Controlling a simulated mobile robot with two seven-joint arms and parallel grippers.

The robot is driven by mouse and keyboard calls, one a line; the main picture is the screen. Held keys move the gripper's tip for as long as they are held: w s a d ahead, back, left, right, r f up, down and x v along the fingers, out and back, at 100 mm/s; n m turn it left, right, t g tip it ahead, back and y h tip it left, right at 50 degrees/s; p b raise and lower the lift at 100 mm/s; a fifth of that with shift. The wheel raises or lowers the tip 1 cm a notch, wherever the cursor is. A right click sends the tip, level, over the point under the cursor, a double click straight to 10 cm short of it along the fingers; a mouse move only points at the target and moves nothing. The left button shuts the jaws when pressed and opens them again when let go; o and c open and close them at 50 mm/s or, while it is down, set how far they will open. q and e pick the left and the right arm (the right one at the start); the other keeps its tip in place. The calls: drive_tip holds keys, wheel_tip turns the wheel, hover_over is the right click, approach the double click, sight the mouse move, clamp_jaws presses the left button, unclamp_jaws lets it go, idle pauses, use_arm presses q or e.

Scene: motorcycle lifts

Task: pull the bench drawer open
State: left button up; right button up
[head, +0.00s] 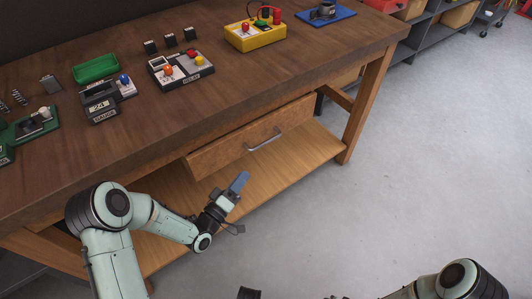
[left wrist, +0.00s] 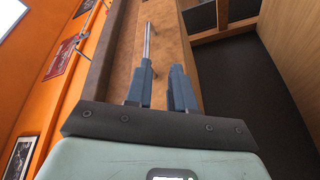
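The bench drawer (head: 225,153) has a wooden front under the bench top, with a metal bar handle (head: 263,139) on its face. My left gripper (head: 240,183) is in front of and below the handle, apart from it. In the left wrist view the two blue-grey fingers (left wrist: 161,68) stand apart with nothing between them. The handle (left wrist: 150,40) shows there beyond the fingertips, nearer the left finger's line. My right arm comes in at the bottom right; a small dark part at the bottom edge may belong to its gripper, mostly cut off.
The wooden bench top (head: 135,150) holds a relay box (head: 180,70), a gauge (head: 100,103), a green tray (head: 96,68) and a yellow box (head: 255,35). A lower shelf (head: 290,160) and a bench leg (head: 365,105) are near the drawer. The grey floor (head: 400,190) at right is clear.

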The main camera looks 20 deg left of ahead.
sight(264, 144)
use_arm(q)
drive_tip(key=shift+t+h, duration=0.4)
drive_tip(key=x, duration=0.4)
drive_tip(key=r+b+x, duration=0.1)
drive_tip(key=x, duration=0.3)
drive_tip(key=b+x, duration=0.1)
drive_tip(key=x, duration=0.3)
drive_tip(key=shift+w+r, duration=0.25)
drive_tip(key=shift+w+d+r, duration=0.1)
drive_tip(key=shift+w+r, duration=0.05)
drive_tip(key=shift+w, duration=0.35)
use_arm(e)
drive_tip(key=shift+w+d+f, duration=0.1)
drive_tip(key=shift+d+f, duration=0.15)
drive_tip(key=shift+f, duration=0.3)
drive_tip(key=shift+w+d+f, duration=0.15)
drive_tip(key=shift+d+f, duration=0.05)
drive_tip(key=shift+f, duration=0.35)
drive_tip(key=shift+w+d+f, duration=0.1)
drive_tip(key=shift+d+f, duration=0.15)
drive_tip(key=shift+f, duration=0.3)
use_arm(q)
clamp_jaws()
